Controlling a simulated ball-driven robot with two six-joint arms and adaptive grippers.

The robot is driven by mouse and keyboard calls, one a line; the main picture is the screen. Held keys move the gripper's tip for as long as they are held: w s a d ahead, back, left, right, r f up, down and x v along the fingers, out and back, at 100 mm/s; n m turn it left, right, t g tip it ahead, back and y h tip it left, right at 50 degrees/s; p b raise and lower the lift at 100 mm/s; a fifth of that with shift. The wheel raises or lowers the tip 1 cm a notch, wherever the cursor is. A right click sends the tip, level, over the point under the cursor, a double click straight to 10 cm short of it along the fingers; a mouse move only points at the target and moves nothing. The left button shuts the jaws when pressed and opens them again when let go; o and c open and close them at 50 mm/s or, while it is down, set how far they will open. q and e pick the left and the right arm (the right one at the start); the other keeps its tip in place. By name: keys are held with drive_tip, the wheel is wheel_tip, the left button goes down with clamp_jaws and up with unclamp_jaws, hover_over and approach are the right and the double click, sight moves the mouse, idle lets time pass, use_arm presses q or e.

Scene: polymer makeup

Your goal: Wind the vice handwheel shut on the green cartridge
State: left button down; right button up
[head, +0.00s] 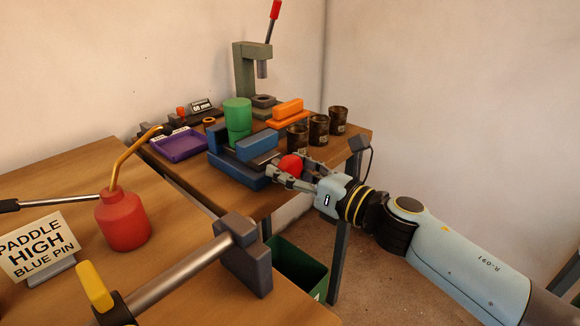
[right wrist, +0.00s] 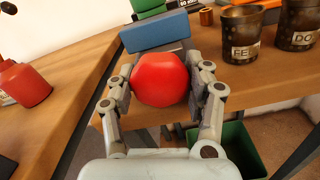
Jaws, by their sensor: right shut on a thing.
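The blue vice (head: 234,165) sits near the front edge of the far bench in the head view. The green cartridge (head: 237,119) stands upright between its jaws; I cannot tell whether both jaws touch it. The red handwheel (head: 291,166) is at the vice's near right end. My right gripper (head: 294,176) is shut on the handwheel, one finger on each side. In the right wrist view the handwheel (right wrist: 161,80) fills the space between the fingers, with the blue vice (right wrist: 155,32) behind it. My left gripper does not show in either view.
Dark labelled cups (head: 318,130) stand right of the vice, with an orange block (head: 287,112) behind. A purple tray (head: 179,144) is to the left, an arbor press (head: 245,70) at the back. A red oil can (head: 123,220) stands on the near bench. A green bin (head: 297,268) is below.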

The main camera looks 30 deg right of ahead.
drive_tip(key=m+p, duration=0.2)
drive_tip(key=m, duration=0.2)
drive_tip(key=shift+r+m, duration=0.1)
drive_tip(key=shift+m, duration=0.3)
drive_tip(key=m+p, duration=0.1)
drive_tip(key=m, duration=0.2)
drive_tip(key=shift+m+p, duration=0.3)
drive_tip(key=shift+p, duration=0.1)
drive_tip(key=m+p, duration=0.3)
drive_tip(key=m, duration=0.2)
drive_tip(key=shift+s+f+m+p, duration=0.15)
drive_tip(key=shift+m+p, duration=0.6)
drive_tip(key=shift+m, duration=0.95)
drive_tip(key=shift+f, duration=0.1)
drive_tip(key=o, duration=1.2)
drive_tip(key=shift+f, duration=0.1)
